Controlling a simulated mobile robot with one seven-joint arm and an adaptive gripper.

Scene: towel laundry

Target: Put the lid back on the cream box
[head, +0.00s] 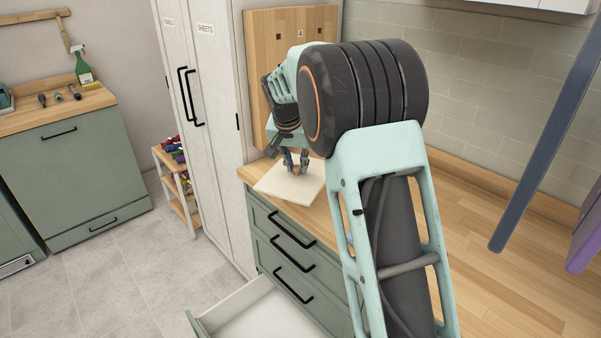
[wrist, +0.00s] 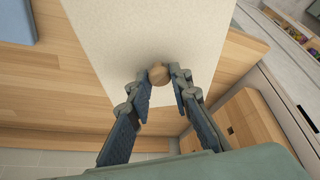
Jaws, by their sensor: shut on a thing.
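The lid is a flat, pale cream square (head: 281,186) at the near left corner of the wooden counter. In the wrist view the cream lid (wrist: 125,35) has a round wooden knob (wrist: 158,73) on top. My gripper (head: 296,170) points down over it, and in the wrist view my gripper (wrist: 158,80) has both fingertips closed around the knob. I cannot tell whether the lid touches the counter or hangs just above it. No cream box shows apart from the lid; anything under the lid is hidden, and my arm covers much of the counter.
An open drawer (head: 255,312) sticks out below. A tall white cabinet (head: 207,110) and wooden peg board (head: 262,60) stand behind.

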